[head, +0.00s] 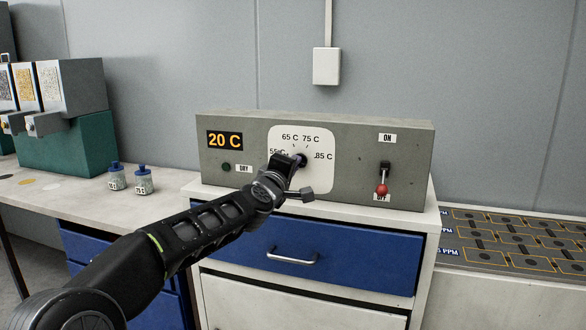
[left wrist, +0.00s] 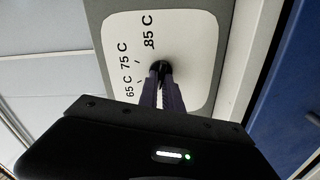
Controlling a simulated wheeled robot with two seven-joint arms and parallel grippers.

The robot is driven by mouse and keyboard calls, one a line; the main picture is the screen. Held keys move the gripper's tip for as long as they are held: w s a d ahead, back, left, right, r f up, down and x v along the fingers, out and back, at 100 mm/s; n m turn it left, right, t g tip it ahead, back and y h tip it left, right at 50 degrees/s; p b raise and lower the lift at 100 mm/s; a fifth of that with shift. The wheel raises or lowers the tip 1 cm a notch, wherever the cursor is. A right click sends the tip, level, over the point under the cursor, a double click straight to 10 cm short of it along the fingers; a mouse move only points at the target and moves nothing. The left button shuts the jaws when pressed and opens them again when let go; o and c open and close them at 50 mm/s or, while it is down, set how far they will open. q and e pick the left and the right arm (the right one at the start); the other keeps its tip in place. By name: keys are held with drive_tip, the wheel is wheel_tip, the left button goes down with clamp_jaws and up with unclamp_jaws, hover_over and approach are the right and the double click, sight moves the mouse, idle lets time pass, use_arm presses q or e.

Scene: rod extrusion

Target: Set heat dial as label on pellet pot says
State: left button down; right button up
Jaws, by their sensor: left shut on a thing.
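The heat dial's dark knob (left wrist: 160,66) sits on a white plate (head: 317,178) marked 55, 65, 75 and 85 C, on the front of a grey control box (head: 350,150). My left gripper (head: 296,161) is shut on the knob; its two fingers (left wrist: 161,80) close around it in the left wrist view. The knob's pointer is hidden, so I cannot tell its setting. Two small pellet pots with blue lids, one (head: 117,179) left of the other (head: 143,183), stand on the bench at left. Their label writing is too small to read. My right gripper is not in view.
The box's display (head: 224,140) reads 20 C. A red-tipped lever (head: 382,187) points down beside OFF. The box stands on a cabinet with a blue drawer (head: 340,254). Hoppers (head: 68,88) stand at left; a dark marked tray (head: 510,238) lies at right.

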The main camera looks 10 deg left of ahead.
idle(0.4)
use_arm(q)
drive_tip(key=c, duration=1.5)
unclamp_jaws()
drive_tip(key=s, duration=0.2)
drive_tip(key=s+b, duration=0.1)
drive_tip(key=s, duration=0.2)
drive_tip(key=s+b, duration=0.1)
drive_tip(key=s, duration=0.1)
drive_tip(key=shift+s+a, duration=0.25)
drive_tip(key=shift+s, duration=0.15)
